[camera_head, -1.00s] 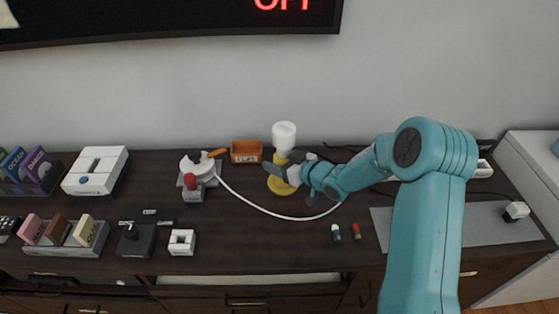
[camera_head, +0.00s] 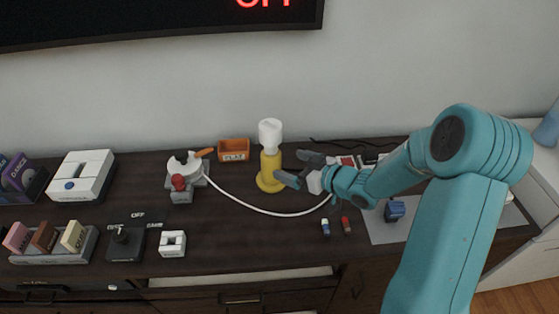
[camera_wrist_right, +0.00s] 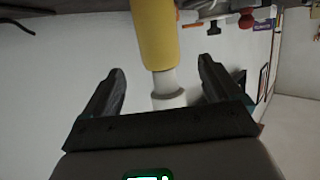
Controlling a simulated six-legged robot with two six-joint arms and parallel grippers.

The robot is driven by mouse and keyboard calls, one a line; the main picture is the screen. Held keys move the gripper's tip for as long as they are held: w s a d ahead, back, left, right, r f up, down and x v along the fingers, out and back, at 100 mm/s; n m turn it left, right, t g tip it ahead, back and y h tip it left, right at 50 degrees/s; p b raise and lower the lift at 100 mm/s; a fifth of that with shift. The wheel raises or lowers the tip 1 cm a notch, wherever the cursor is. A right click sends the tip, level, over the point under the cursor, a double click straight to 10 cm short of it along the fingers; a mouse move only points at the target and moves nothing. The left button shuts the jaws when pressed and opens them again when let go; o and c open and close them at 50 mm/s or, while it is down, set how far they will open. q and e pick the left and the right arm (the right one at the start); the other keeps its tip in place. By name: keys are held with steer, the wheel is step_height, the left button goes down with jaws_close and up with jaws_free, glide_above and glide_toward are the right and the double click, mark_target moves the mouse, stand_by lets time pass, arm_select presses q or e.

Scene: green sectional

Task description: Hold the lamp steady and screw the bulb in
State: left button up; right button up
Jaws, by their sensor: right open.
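My right gripper (camera_head: 289,164) is open and empty just right of the lamp's yellow stem. In the right wrist view the yellow stem (camera_wrist_right: 155,35) and white bulb (camera_wrist_right: 168,90) appear between the spread fingers of my right gripper (camera_wrist_right: 162,68), with gaps on both sides. My left gripper is in no view.
An orange tray (camera_head: 233,150) stands left of the lamp, beside a white device with a red knob (camera_head: 179,182). A white cable (camera_head: 260,211) curves across the top. Two small capsule-like pieces (camera_head: 346,225) lie in front. A blue object (camera_head: 395,210) is on the grey mat.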

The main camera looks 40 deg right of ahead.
steer(key=shift+v, duration=0.9)
steer(key=shift+r, duration=0.1)
